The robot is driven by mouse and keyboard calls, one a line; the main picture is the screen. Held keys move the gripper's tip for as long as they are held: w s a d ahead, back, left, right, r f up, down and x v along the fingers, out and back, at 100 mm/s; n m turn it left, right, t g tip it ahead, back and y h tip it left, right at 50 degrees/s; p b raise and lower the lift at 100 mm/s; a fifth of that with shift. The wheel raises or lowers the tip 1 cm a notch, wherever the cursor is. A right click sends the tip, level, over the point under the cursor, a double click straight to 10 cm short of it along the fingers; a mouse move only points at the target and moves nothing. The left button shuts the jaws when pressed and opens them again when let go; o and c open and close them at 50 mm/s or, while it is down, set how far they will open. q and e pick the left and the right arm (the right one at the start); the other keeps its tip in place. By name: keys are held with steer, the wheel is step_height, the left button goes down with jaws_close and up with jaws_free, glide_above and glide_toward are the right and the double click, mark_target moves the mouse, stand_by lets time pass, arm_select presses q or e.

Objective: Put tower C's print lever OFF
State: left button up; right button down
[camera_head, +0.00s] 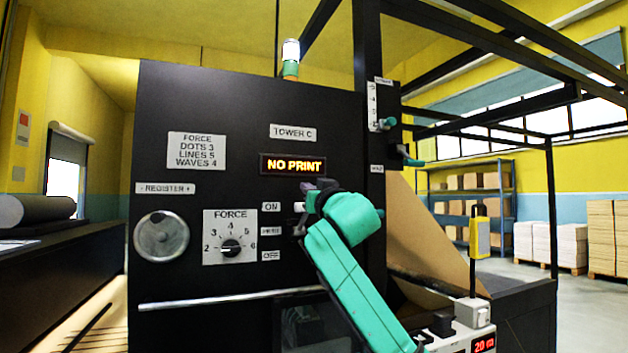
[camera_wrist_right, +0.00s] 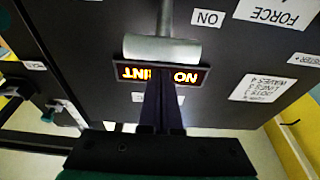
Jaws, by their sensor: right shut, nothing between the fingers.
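Tower C's dark panel (camera_head: 200,100) carries the print lever (camera_head: 299,207), whose pale handle shows beside the ON label (camera_head: 271,207), above the OFF label (camera_head: 271,256). My right arm hides part of the lever's slot. In the upside-down right wrist view, the lever's grey cylindrical handle (camera_wrist_right: 162,48) lies across just beyond my fingertips. My right gripper (camera_head: 312,187) is shut and empty, just above the handle; I cannot tell whether it touches. Its dark fingers (camera_wrist_right: 162,85) also show in the wrist view. My left gripper is not in view.
The lit display (camera_head: 293,165) reads NO PRINT. A FORCE dial (camera_head: 231,247) and a round REGISTER knob (camera_head: 161,237) sit left of the lever. A rail (camera_head: 220,299) crosses the panel below. Teal-handled levers (camera_head: 385,124) stick out at the frame's right.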

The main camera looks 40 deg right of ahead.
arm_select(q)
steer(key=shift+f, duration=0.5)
arm_select(e)
steer(key=f, duration=0.1)
steer(key=s+f, duration=0.1)
steer(key=shift+a+f, duration=0.1)
steer(key=shift+f, duration=0.2)
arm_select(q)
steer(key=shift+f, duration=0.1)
